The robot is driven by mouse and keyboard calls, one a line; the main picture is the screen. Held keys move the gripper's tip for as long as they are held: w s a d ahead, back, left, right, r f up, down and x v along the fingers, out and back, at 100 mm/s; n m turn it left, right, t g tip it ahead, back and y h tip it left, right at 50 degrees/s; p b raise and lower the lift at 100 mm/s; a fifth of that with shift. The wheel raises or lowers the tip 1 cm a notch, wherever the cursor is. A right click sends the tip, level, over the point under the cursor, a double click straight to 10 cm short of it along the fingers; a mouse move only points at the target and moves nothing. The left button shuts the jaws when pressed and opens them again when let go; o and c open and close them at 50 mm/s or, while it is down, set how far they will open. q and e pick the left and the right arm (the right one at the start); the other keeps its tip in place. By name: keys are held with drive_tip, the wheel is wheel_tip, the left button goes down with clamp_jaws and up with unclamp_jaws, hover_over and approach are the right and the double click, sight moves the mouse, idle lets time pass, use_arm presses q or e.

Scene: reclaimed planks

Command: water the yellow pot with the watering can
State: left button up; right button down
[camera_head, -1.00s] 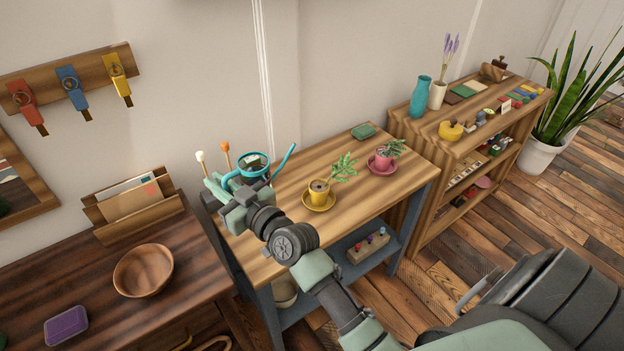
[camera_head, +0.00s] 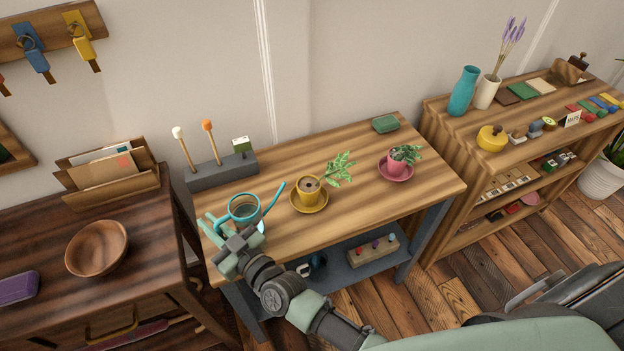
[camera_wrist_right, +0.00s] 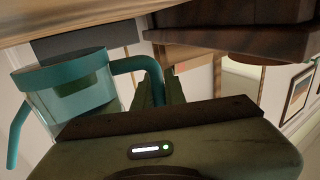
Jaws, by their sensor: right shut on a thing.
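The teal watering can (camera_head: 243,210) is at the left front of the wooden bench; its thin spout points right, toward the yellow pot. My right gripper (camera_head: 222,232) is shut on the can's handle, on the left of the can. In the right wrist view, the can (camera_wrist_right: 62,78) shows a teal rim and a paler, see-through-looking body, with its handle (camera_wrist_right: 140,65) running to the gripper (camera_wrist_right: 162,92). The yellow pot (camera_head: 309,196) holds soil and a leaning green plant, upright on a yellow saucer, apart from the spout tip. My left gripper is out of view.
A pink pot (camera_head: 398,166) on a saucer stands right of the yellow pot on the bench (camera_head: 350,222). A grey block (camera_head: 222,172) with upright sticks is behind the can. A dark desk with a wooden bowl (camera_head: 97,248) is left; a shelf unit (camera_head: 455,180) is right.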

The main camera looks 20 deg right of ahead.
sight(254, 214)
drive_tip(key=shift+r, duration=0.15)
drive_tip(key=shift+w+d+r+m+b, duration=0.1)
drive_tip(key=shift+d+r+m+b, duration=0.2)
drive_tip(key=shift+m, duration=0.2)
drive_tip(key=shift+w+d+r+m+b, duration=0.1)
drive_tip(key=shift+d+r+m+b, duration=0.35)
drive_tip(key=shift+m, duration=0.25)
drive_tip(key=shift+w+d+r+m+t+b, duration=0.2)
drive_tip(key=shift+d+r+m+t+b, duration=0.1)
drive_tip(key=shift+d+r+m+t, duration=0.25)
drive_tip(key=shift+d+r+m, duration=0.1)
drive_tip(key=shift+r+m, duration=0.1)
drive_tip(key=shift+m, duration=0.15)
drive_tip(key=shift+w+d+r, duration=0.1)
drive_tip(key=shift+d+r, duration=0.15)
drive_tip(key=shift+r, duration=0.25)
drive_tip(key=shift+d+r+m, duration=0.2)
drive_tip(key=shift+r+m, duration=0.2)
drive_tip(key=shift+r, duration=0.1)
